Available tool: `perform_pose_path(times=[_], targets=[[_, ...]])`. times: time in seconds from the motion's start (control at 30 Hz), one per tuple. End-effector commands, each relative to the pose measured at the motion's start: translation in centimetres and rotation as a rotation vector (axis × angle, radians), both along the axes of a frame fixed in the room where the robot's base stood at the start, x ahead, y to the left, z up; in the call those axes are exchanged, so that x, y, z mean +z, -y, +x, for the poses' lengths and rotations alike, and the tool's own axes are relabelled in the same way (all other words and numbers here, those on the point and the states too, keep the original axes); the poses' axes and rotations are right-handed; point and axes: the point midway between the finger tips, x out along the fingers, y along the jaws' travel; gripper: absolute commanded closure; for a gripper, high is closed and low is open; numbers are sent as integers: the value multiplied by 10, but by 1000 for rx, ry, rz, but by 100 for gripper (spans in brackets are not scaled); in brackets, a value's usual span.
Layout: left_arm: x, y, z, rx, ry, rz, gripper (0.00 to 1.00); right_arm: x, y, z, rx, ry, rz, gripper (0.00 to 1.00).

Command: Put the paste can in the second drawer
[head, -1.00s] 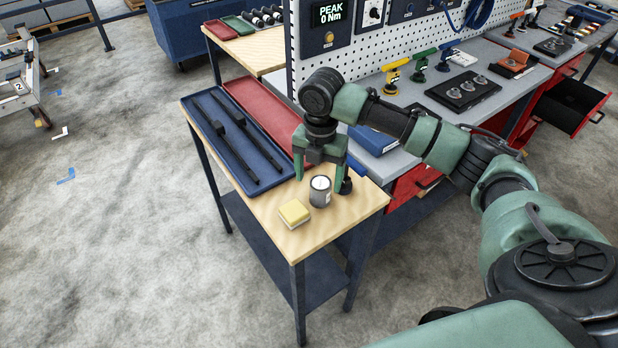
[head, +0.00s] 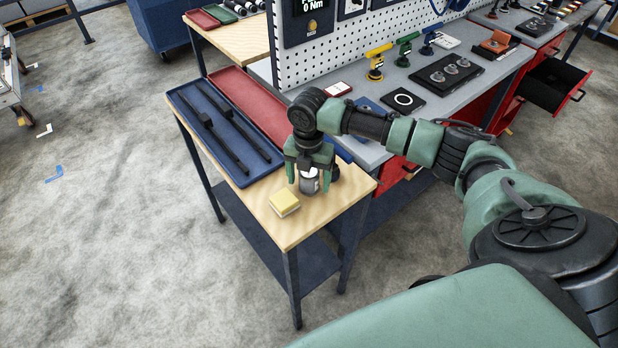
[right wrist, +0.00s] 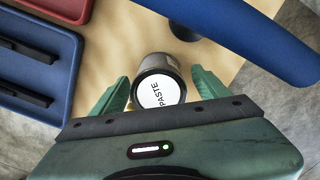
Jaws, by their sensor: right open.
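The paste can (head: 309,182) is a small grey can with a white lid, upright on the wooden side table (head: 290,228). In the right wrist view the lid of the paste can (right wrist: 160,91) reads PASTE. My right gripper (head: 308,180) is open and lowered around the can, one finger on each side. In the right wrist view both fingers (right wrist: 160,88) show with gaps beside the can. An open drawer (head: 556,85) with a dark inside and red front stands at the far right of the workbench. Red drawers under the near bench are partly hidden by my arm. My left gripper is out of view.
A blue tray (head: 190,92) with black tools and a red tray (head: 262,103) lie behind. A pegboard (head: 345,50) rises behind the bench. Open floor lies to the left.

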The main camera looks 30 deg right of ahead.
Motion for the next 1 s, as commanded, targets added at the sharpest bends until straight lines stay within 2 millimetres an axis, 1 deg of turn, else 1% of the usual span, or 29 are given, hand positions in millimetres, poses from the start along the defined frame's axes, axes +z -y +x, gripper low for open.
perform_pose_path(times=[0.03,0.07,0.1,0.17,0.2,0.27,0.3,0.57,0.73,0.87,0.97,1.0], targets=[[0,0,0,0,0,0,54,0,0,0,0,0,0,30],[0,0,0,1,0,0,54,0,0,0,0,0,0,38],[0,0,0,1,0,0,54,0,0,0,0,0,0,50],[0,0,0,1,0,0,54,0,0,0,0,0,0,66],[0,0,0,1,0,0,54,0,0,0,0,0,0,77],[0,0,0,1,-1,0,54,0,0,0,0,0,0,94],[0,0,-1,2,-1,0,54,1,0,0,0,1,1,100],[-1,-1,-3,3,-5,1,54,2,0,0,0,1,1,100],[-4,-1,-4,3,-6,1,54,13,-1,1,0,2,2,100],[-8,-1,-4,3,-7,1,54,33,0,1,0,6,1,100],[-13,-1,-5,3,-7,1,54,57,0,2,1,8,1,100],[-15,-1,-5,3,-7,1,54,69,-1,2,0,9,2,100]])
